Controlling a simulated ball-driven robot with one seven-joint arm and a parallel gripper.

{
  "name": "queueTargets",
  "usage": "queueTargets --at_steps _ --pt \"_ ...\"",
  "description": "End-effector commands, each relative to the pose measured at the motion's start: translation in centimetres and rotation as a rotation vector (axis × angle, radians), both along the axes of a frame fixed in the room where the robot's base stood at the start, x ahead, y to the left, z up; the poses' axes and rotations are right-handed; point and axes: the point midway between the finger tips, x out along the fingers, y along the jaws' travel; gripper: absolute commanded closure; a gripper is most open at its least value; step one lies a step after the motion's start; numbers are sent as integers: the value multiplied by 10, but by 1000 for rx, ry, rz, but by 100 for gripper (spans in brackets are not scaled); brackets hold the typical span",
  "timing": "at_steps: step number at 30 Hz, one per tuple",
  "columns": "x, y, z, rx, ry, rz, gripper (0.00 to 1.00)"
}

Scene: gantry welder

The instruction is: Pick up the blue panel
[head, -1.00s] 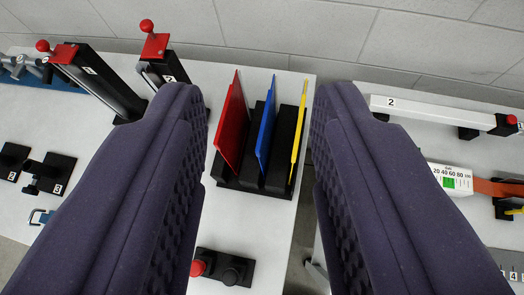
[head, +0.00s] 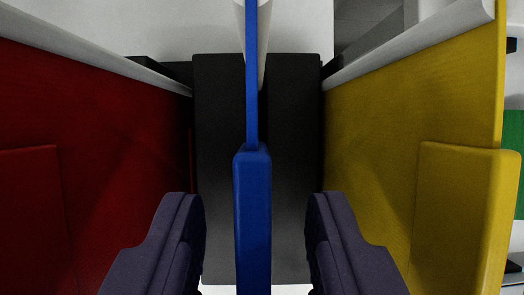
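The blue panel (head: 252,215) stands upright, seen nearly edge-on in the middle of the head view. It sits in a slot of the black holder (head: 218,130). My gripper (head: 256,210) is open, with one dark purple finger on each side of the blue panel. A gap shows between each finger and the panel, so I see no contact.
A red panel (head: 90,150) stands close on the left and a yellow panel (head: 385,130) close on the right, both large in view. The white table top (head: 180,28) shows behind the holder. Room beside the fingers is narrow.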

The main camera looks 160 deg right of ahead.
Motion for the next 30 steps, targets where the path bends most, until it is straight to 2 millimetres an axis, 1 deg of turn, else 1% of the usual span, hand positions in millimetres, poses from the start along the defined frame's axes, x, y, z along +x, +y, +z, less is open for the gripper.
queueTargets --at_steps 1,4,11,12,14,15,16,17,26,28,30 --pt "3 1 -10 -1 1 0 62" --pt "7 1 -18 -1 1 -1 62" --pt "8 2 -18 1 -1 -1 62" --pt "8 2 -18 1 -1 -1 66" --pt "8 2 -18 1 -1 -1 80" --pt "8 2 -18 1 -1 -1 89" --pt "8 2 -18 1 -1 -1 96" --pt "8 2 -18 1 -1 -1 100" --pt "8 2 -18 1 -1 -1 100" --pt "8 2 -15 1 -2 -1 100" --pt "9 2 -8 1 -4 -1 100"
